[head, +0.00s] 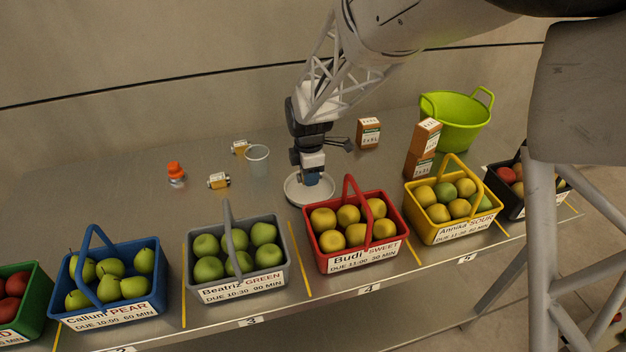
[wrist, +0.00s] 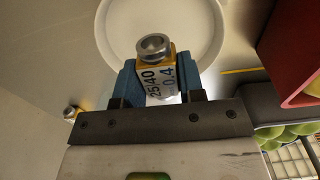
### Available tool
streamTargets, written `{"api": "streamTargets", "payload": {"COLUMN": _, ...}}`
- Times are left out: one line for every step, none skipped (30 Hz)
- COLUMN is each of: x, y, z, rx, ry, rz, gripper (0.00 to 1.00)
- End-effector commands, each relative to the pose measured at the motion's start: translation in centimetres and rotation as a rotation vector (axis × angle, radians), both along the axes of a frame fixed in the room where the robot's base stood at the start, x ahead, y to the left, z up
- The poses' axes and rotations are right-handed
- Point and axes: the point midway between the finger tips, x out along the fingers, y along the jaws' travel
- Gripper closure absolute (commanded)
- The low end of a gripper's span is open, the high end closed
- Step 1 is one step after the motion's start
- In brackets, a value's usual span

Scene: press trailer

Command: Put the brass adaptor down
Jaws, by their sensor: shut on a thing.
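My gripper (head: 310,178) points down over a round white dish (head: 292,194) on the grey bench. In the wrist view, the blue fingers of my gripper (wrist: 158,88) are shut on the adaptor (wrist: 154,72). The adaptor has a yellow and white body marked "25/40 0.4" and a grey metal ring at its end. The white dish (wrist: 120,28) lies behind it in that view. I cannot tell whether the adaptor touches the dish. In the head view the adaptor is mostly hidden by my fingers.
Two similar small labelled pieces (head: 218,181) (head: 240,147), a clear cup (head: 257,161) and an orange-capped bottle (head: 176,173) stand to the left. The red basket (head: 345,261) is close in front. Cartons (head: 369,133) and a green tub (head: 455,125) stand right. The left back is clear.

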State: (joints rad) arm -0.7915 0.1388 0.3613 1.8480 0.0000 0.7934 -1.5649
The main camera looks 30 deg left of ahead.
Motion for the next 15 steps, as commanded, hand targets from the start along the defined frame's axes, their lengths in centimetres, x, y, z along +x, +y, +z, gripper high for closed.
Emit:
{"api": "streamTargets", "payload": {"x": 0.0, "y": 0.0, "z": 0.0, "rx": 0.0, "ry": 0.0, "rz": 0.0, "gripper": 0.91}}
{"api": "streamTargets", "payload": {"x": 0.0, "y": 0.0, "z": 0.0, "rx": 0.0, "ry": 0.0, "rz": 0.0, "gripper": 0.91}}
{"api": "streamTargets", "payload": {"x": 0.0, "y": 0.0, "z": 0.0, "rx": 0.0, "ry": 0.0, "rz": 0.0, "gripper": 0.91}}
{"api": "streamTargets", "payload": {"x": 0.0, "y": 0.0, "z": 0.0, "rx": 0.0, "ry": 0.0, "rz": 0.0, "gripper": 0.91}}
{"api": "streamTargets", "payload": {"x": 0.0, "y": 0.0, "z": 0.0, "rx": 0.0, "ry": 0.0, "rz": 0.0, "gripper": 0.91}}
{"api": "streamTargets", "payload": {"x": 0.0, "y": 0.0, "z": 0.0, "rx": 0.0, "ry": 0.0, "rz": 0.0, "gripper": 0.91}}
{"api": "streamTargets", "payload": {"x": 0.0, "y": 0.0, "z": -0.2, "rx": 0.0, "ry": 0.0, "rz": 0.0, "gripper": 0.91}}
{"api": "streamTargets", "payload": {"x": 0.0, "y": 0.0, "z": -0.3, "rx": 0.0, "ry": 0.0, "rz": 0.0, "gripper": 0.91}}
{"api": "streamTargets", "payload": {"x": 0.0, "y": 0.0, "z": -0.6, "rx": -0.001, "ry": 0.001, "rz": 0.0, "gripper": 0.91}}
{"api": "streamTargets", "payload": {"x": 0.0, "y": 0.0, "z": -0.8, "rx": -0.001, "ry": 0.001, "rz": 0.0, "gripper": 0.91}}
{"api": "streamTargets", "payload": {"x": 0.0, "y": 0.0, "z": -1.2, "rx": -0.001, "ry": 0.001, "rz": 0.0, "gripper": 0.91}}
{"api": "streamTargets", "payload": {"x": 0.0, "y": 0.0, "z": -1.6, "rx": -0.001, "ry": 0.001, "rz": 0.0, "gripper": 0.91}}
{"api": "streamTargets", "payload": {"x": 0.0, "y": 0.0, "z": -2.0, "rx": -0.002, "ry": 0.002, "rz": 0.0, "gripper": 0.91}}
{"api": "streamTargets", "payload": {"x": 0.0, "y": 0.0, "z": -2.3, "rx": -0.002, "ry": 0.002, "rz": 0.0, "gripper": 0.91}}
{"api": "streamTargets", "payload": {"x": 0.0, "y": 0.0, "z": -2.7, "rx": -0.001, "ry": 0.001, "rz": 0.0, "gripper": 0.91}}
